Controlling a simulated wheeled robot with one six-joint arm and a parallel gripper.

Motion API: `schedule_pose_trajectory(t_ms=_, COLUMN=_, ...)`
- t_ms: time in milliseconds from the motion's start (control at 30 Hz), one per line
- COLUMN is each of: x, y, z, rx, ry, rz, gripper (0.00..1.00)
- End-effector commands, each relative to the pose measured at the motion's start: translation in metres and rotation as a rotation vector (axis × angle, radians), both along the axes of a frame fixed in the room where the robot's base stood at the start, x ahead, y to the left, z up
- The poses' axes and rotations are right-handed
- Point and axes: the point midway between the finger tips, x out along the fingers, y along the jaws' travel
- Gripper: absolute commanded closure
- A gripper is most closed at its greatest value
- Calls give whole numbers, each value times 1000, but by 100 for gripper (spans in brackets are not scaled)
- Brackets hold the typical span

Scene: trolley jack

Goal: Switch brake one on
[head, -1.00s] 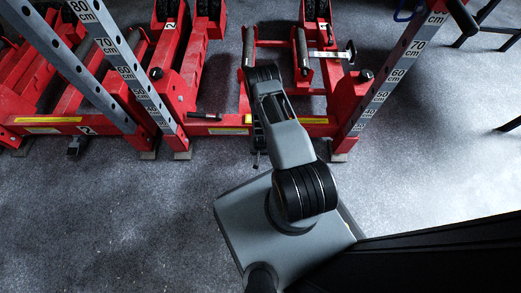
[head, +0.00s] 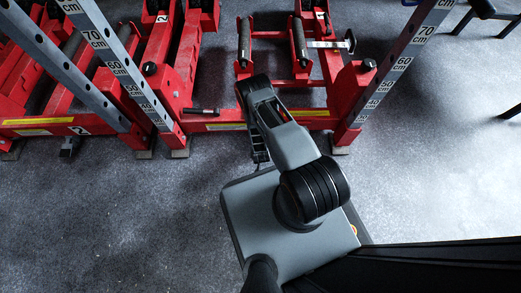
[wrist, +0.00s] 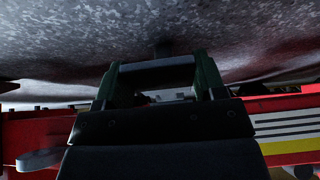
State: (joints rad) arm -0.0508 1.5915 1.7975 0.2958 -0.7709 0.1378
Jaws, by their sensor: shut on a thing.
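The red trolley jack marked 1 (head: 315,122) stands at the front right on the floor. My gripper (head: 260,158) is low at its front crossbar, and my wrist covers most of this spot in the head view. In the wrist view, my gripper (wrist: 158,85) has its two fingers at the ends of a dark bar, which looks like brake one (wrist: 156,70). The gripper is shut on it. The lever's own angle is hard to tell, since the fingers and wrist hide much of it.
Jack 2 (head: 35,126) stands to the left, with a small dark pedal (head: 69,147) at its front. Tall grey measuring posts rise between the jacks (head: 112,70) and at right (head: 400,70). A black-handled lever (head: 201,110) sticks out near jack 1. The front floor is clear.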

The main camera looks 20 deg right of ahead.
Motion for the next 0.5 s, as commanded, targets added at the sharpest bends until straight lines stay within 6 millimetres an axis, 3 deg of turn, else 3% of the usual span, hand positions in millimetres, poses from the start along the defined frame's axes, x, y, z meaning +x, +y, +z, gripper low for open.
schedule_pose_trajectory(t_ms=267, x=3, y=2, z=0, rx=3, ry=-6, rz=8, gripper=79)
schedule_pose_trajectory(t_ms=300, x=3, y=2, z=0, rx=3, ry=-6, rz=8, gripper=33)
schedule_pose_trajectory(t_ms=500, x=2, y=0, z=0, rx=2, ry=-4, rz=2, gripper=13)
